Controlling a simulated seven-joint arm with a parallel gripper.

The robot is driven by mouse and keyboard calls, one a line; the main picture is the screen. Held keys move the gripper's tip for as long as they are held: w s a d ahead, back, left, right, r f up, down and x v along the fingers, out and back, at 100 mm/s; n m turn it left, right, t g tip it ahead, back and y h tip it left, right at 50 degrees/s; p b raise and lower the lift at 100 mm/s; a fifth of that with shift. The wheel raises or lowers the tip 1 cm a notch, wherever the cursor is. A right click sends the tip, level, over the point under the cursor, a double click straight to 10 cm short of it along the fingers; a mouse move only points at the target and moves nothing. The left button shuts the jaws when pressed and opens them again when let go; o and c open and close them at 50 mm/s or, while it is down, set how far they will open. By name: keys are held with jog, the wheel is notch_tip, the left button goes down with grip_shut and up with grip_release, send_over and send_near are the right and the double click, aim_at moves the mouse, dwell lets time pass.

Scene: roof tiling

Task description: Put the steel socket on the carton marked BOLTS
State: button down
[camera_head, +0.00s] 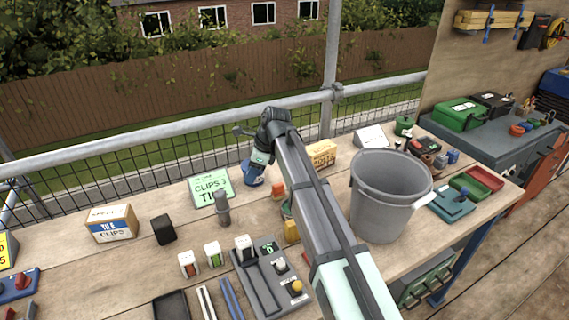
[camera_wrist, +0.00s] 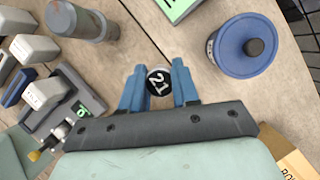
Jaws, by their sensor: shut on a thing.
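The steel socket (camera_wrist: 159,80) is a small round piece with a dark end marked 21. My gripper (camera_wrist: 159,88) has blue fingers on either side of it and is shut on it. In the head view, my gripper's hand (camera_head: 262,156) points down over the back of the bench, by a blue pot; I cannot make out the socket there. The BOLTS carton (camera_head: 322,154) is a tan box on the bench, right of my gripper and partly behind my arm. Its corner also shows at the lower right of the wrist view (camera_wrist: 292,163).
The blue lidded pot (camera_wrist: 243,45) is close to my gripper. A large grey bucket (camera_head: 388,205) stands right of my arm. A railing (camera_head: 170,137) runs behind the bench.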

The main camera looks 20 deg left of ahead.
jog(key=shift+m, duration=0.7)
jog(key=w+d, duration=0.2)
jog(key=w+d+r, duration=0.1)
jog(key=w+d, duration=0.3)
jog(key=shift+d+r, duration=0.3)
jog(key=shift+r, duration=0.05)
jog(key=w+d+r+m+t, duration=0.15)
jog(key=w+d+r, duration=0.25)
jog(key=w+d, duration=0.55)
notch_tip(320, 180, up, 3)
jog(key=m+t, duration=0.2)
jog(key=m, duration=0.3)
send_over(316, 146)
jog(key=d, duration=0.2)
jog(key=shift+g, duration=0.25)
jog(key=shift+s+a+f, duration=0.1)
jog(key=shift+a+f, duration=0.05)
jog(key=shift+f, duration=2.2)
jog(key=shift+s+a+f, duration=0.1)
jog(key=shift+a+f, duration=0.05)
jog(key=shift+f, duration=2.2)
jog(key=shift+f, duration=0.1)
jog(key=c, duration=0.8)
grip_release()
